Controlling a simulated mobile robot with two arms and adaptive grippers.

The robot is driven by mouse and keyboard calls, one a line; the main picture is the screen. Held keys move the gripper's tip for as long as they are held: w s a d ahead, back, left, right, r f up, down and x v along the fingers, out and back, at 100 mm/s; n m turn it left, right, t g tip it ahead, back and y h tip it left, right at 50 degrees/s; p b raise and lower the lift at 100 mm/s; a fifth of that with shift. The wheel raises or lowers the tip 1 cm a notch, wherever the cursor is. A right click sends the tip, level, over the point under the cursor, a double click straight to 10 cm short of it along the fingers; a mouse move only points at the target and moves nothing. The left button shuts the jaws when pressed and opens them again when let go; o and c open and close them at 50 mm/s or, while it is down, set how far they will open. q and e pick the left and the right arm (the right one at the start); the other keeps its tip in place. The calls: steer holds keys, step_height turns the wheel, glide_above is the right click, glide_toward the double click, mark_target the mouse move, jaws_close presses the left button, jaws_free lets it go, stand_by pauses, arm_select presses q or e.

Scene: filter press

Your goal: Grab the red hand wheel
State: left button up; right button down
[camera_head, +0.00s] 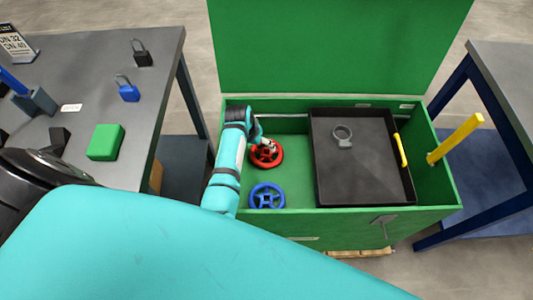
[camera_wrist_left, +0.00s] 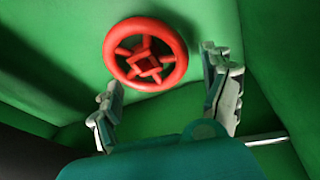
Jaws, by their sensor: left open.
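The red hand wheel (camera_head: 267,157) lies on the floor of the green chest, in its left section, behind the blue hand wheel (camera_head: 267,196). My left gripper (camera_head: 264,145) reaches down into the chest at the red wheel and partly covers it. My right gripper is not in view.
The green chest (camera_head: 330,217) has its lid raised at the back. A dark tray (camera_head: 365,180) with a grey ring clamp fills its right part. A yellow bar (camera_head: 455,138) sticks up at the right wall. A left table (camera_head: 85,75) holds padlocks and a green block.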

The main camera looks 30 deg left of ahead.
mark_target(260, 151)
arm_select(q)
steer(key=b+x, duration=0.1)
steer(key=x, duration=0.3)
steer(key=shift+f, duration=0.35)
steer(key=c, duration=1.1)
steer(key=shift+r, duration=0.1)
